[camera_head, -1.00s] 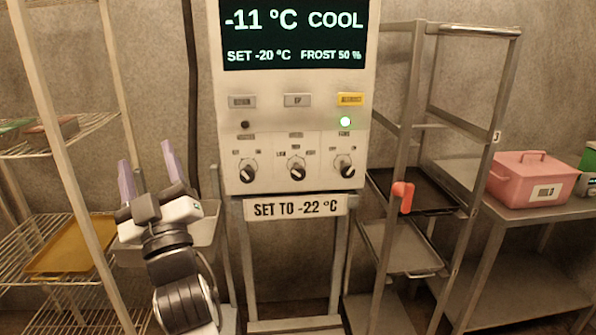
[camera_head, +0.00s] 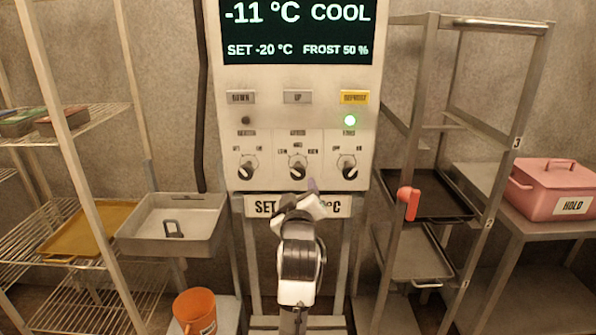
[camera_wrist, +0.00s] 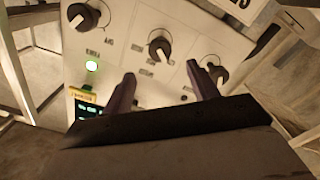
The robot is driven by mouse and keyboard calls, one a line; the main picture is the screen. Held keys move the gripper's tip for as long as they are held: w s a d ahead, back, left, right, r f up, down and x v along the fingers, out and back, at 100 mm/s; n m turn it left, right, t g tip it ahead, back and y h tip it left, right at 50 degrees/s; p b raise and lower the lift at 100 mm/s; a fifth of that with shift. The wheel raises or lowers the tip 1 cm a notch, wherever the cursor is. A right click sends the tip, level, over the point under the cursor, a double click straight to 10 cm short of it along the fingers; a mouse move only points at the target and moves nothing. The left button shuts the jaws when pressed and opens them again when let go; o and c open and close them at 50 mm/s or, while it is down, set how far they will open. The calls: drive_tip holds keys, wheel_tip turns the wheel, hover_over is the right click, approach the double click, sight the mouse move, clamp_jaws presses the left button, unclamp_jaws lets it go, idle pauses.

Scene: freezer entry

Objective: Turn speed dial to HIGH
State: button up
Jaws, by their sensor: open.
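The white control panel (camera_head: 297,130) has a row of three black dials: the left dial (camera_head: 247,167), the middle dial (camera_head: 298,166) and the right dial (camera_head: 347,166). Their labels are too small to read surely; the middle one has several position marks, so it looks like the speed dial. My gripper (camera_head: 309,188) is just below the middle dial, partly over the SET TO sign. In the wrist view the panel shows turned over, and my open fingers (camera_wrist: 161,76) stand either side of the area near the middle dial (camera_wrist: 159,47), empty and apart from it.
A green light (camera_head: 350,120) is lit above the right dial. Three buttons sit under the display (camera_head: 297,30).

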sight(298, 175)
drive_tip(key=w+p, duration=0.2)
drive_tip(key=w, duration=0.7)
drive_tip(key=shift+w+r+p, duration=0.1)
drive_tip(key=shift+w+p, duration=0.2)
drive_tip(key=shift+w, duration=0.55)
drive_tip(key=shift+c, duration=0.5)
drive_tip(key=c, duration=0.9)
